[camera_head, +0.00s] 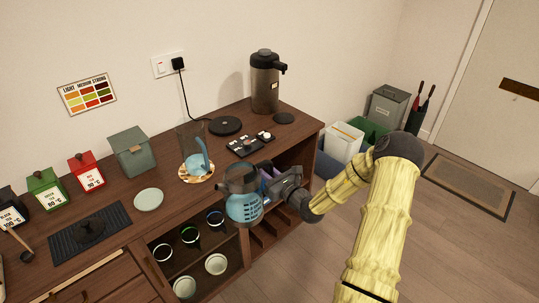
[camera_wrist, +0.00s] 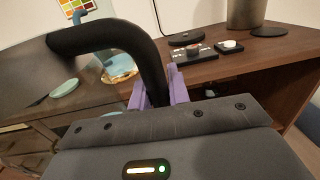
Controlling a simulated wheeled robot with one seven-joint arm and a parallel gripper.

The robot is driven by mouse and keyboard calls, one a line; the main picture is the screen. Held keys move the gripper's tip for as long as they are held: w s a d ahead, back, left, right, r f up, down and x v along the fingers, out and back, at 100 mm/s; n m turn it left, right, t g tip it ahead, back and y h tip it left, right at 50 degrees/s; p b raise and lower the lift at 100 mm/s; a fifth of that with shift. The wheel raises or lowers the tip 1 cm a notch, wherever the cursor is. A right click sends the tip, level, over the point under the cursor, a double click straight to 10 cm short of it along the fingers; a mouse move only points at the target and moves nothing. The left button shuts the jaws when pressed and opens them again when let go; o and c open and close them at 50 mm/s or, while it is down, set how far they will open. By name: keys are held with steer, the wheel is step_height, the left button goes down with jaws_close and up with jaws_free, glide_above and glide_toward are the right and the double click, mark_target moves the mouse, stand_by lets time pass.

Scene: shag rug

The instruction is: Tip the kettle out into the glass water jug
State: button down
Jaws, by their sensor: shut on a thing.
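The kettle (camera_head: 243,207) has a grey top and a clear body with blue contents and lettering. It hangs upright in front of the sideboard's front edge. My gripper (camera_head: 268,190) is shut on the kettle's black handle, which curves large across the wrist view (camera_wrist: 128,36) between the purple fingers (camera_wrist: 160,92). The glass water jug (camera_head: 190,141) stands upright on a round patterned coaster (camera_head: 196,173), behind and left of the kettle, with a blue handle on its right. The kettle and jug are apart. In the wrist view, the kettle's handle partly hides the jug area.
The sideboard (camera_head: 115,185) holds a black kettle base (camera_head: 225,125), a black control panel (camera_head: 250,143), a tall flask (camera_head: 265,82), a pale saucer (camera_head: 149,200) and several tins at the left. Cups stand on the open shelves below.

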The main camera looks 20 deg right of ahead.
steer(key=s+a+f, duration=0.1)
steer(key=f, duration=0.2)
steer(key=s+a+f+m+h, duration=0.1)
steer(key=s+f, duration=0.1)
steer(key=f, duration=0.2)
steer(key=s+a+f+h, duration=0.1)
steer(key=s+a+f, duration=0.1)
steer(key=f, duration=0.1)
steer(key=shift+s+f+m+t, duration=0.2)
steer(key=shift+m+t, duration=0.1)
steer(key=shift+t, duration=0.1)
steer(key=s+a+f+m+h, duration=0.2)
steer(key=s+a+f+h, duration=0.2)
steer(key=s+f, duration=0.4)
steer(key=shift+a+f, duration=0.3)
steer(key=shift+a, duration=0.05)
